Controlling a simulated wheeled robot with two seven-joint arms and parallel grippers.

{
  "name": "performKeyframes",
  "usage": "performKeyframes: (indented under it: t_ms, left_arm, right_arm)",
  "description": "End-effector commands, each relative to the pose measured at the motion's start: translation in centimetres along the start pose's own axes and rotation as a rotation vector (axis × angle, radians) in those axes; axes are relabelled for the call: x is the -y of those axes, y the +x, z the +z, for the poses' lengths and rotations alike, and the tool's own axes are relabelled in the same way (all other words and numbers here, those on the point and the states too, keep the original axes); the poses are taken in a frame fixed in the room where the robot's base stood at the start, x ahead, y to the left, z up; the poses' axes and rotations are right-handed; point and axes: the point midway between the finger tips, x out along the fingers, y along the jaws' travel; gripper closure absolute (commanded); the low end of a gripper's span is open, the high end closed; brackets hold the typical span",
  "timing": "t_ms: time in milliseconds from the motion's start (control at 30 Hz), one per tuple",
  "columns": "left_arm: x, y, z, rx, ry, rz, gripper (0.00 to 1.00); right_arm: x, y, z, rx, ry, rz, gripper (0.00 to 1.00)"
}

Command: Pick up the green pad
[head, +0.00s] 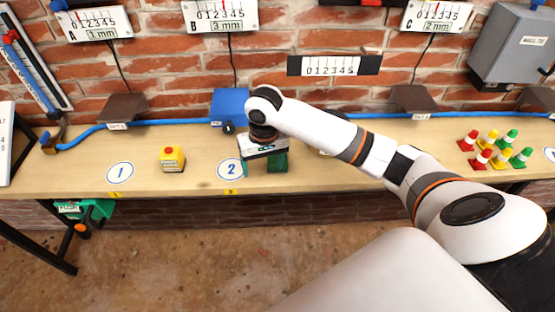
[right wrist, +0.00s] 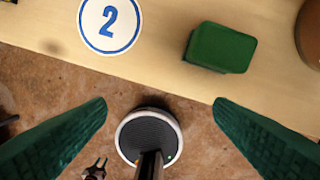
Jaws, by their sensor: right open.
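The green pad (right wrist: 221,47) is a small dark green block with rounded edges. It lies on the wooden bench to the right of the number 2 mark in the right wrist view. My right gripper (right wrist: 160,108) is open, with one green ribbed finger at each side of that view and nothing between the tips. In the head view my right gripper (head: 265,163) hangs over the bench just right of the 2 mark. There its green fingers and arm make it hard to tell the pad apart. My left gripper is not in view.
A yellow block with a red top (head: 173,160) stands between marks 1 and 2. Small red, yellow and green cones (head: 493,148) stand at the right. A blue block (head: 230,105) and brown brackets line the brick wall. A blue hose (head: 170,124) runs along the back.

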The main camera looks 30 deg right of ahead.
Motion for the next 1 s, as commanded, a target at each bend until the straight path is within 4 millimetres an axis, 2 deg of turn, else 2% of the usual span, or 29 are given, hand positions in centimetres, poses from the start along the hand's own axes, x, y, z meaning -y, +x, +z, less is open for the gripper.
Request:
performKeyframes:
  t_ms: [33,100,200,300,367,633,867,1000]
  left_arm:
    - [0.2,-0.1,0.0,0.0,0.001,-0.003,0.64]
    - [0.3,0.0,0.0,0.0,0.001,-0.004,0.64]
    - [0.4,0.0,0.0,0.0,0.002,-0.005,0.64]
    - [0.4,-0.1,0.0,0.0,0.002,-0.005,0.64]
    - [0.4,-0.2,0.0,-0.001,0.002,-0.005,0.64]
    - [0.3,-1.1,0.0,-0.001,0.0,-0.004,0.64]
    - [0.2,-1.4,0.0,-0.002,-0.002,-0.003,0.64]
    - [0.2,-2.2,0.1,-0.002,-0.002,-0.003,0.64]
  right_arm:
    - [1.3,-1.9,1.5,0.001,0.061,-0.023,0.24]
    - [2.8,-3.7,2.9,-0.011,0.145,-0.04,0.24]
    - [4.3,-5.5,4.2,-0.024,0.237,-0.05,0.24]
    - [5.0,-6.1,4.8,-0.032,0.283,-0.053,0.24]
    - [5.2,-5.7,4.8,-0.036,0.293,-0.055,0.24]
    - [5.4,-1.1,4.6,-0.037,0.295,-0.054,0.24]
    - [5.5,0.6,4.7,-0.033,0.293,-0.053,0.24]
    - [5.8,2.5,4.8,-0.036,0.295,-0.054,0.24]
